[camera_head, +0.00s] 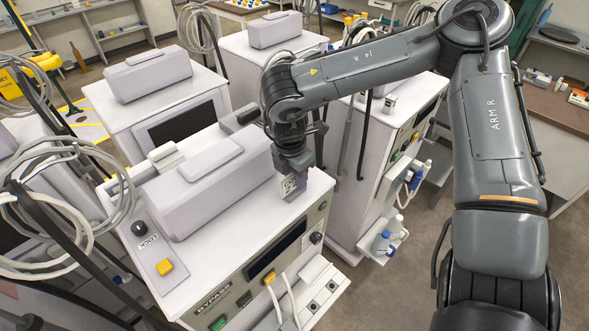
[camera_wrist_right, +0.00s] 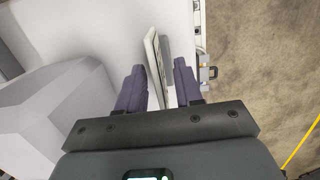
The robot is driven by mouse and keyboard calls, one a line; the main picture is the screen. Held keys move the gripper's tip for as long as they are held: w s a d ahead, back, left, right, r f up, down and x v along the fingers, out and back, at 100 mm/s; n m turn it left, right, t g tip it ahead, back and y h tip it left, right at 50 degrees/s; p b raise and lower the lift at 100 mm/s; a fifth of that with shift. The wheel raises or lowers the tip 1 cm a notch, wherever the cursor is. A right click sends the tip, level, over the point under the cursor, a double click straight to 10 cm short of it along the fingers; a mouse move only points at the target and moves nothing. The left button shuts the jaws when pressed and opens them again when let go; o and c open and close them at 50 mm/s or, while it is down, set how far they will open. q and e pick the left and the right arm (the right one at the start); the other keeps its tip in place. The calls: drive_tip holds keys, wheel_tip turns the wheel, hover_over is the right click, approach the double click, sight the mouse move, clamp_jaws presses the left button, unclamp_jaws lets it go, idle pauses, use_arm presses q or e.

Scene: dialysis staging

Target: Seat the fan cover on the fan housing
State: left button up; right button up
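My right gripper (camera_wrist_right: 160,75) points down over the front right corner of the nearest white machine's top. In the right wrist view its two dark purple fingers are apart. A thin upright whitish and grey plate (camera_wrist_right: 155,50) shows edge-on between them, with a gap on each side lower down. In the head view a small grey piece with a printed pale label (camera_head: 292,186) shows just under the gripper. I cannot tell whether either is the fan cover, and I cannot make out the fan housing. My left gripper is not in view.
A long pale grey box (camera_head: 215,185) lies on the same machine top (camera_head: 235,250), left of my right gripper. An orange button (camera_head: 164,267) and a black knob stand at the front left. Coiled hoses hang at the left. A second machine (camera_head: 345,205) stands close on the right.

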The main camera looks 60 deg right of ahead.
clamp_jaws()
drive_tip(key=shift+s, duration=0.15)
idle(0.4)
drive_tip(key=shift+s+a, duration=0.2)
drive_tip(key=shift+s, duration=0.35)
drive_tip(key=shift+s+a, duration=0.15)
drive_tip(key=shift+s, duration=0.4)
drive_tip(key=shift+o, duration=0.4)
unclamp_jaws()
